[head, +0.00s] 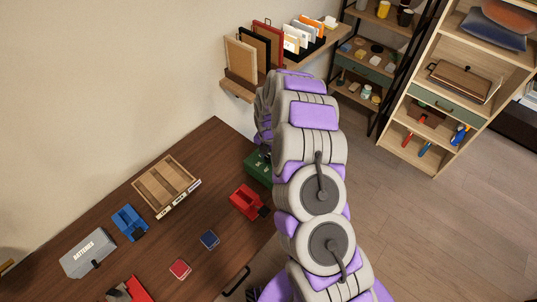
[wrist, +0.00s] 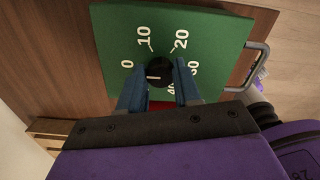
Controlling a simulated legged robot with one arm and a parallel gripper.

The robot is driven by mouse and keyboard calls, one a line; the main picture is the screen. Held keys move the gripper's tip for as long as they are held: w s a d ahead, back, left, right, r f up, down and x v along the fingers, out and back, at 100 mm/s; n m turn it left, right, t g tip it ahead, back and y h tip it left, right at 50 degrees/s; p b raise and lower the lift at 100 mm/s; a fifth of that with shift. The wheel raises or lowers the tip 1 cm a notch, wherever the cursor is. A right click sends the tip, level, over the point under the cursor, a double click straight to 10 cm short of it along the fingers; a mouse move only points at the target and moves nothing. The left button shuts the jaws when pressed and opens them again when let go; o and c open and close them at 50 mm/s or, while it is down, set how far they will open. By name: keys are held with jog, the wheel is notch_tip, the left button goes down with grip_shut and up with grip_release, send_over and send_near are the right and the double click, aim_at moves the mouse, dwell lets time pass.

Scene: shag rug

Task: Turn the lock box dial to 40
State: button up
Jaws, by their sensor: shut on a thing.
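The green lock box (head: 257,168) stands on the brown desk in the head view, mostly hidden behind my arm. In the wrist view its green face (wrist: 215,30) carries the white numbers 0, 10, 20, 30 and 40, with 40 partly covered by a finger. The black dial (wrist: 160,70) sits amid the numbers. A short white mark shows on its lower left part; I cannot tell exactly which number it points to. My gripper (wrist: 159,84) has its two blue fingers closed on either side of the dial. The gripper is hidden in the head view.
The desk (head: 215,265) also holds a red object (head: 247,202), a wooden divided tray (head: 165,187), a blue object (head: 129,222) and a grey batteries box (head: 88,253). A wall shelf with upright folders (head: 268,42) is beyond my arm. A metal handle (wrist: 262,62) is beside the box.

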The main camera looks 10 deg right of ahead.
jog(key=shift+m, duration=0.3)
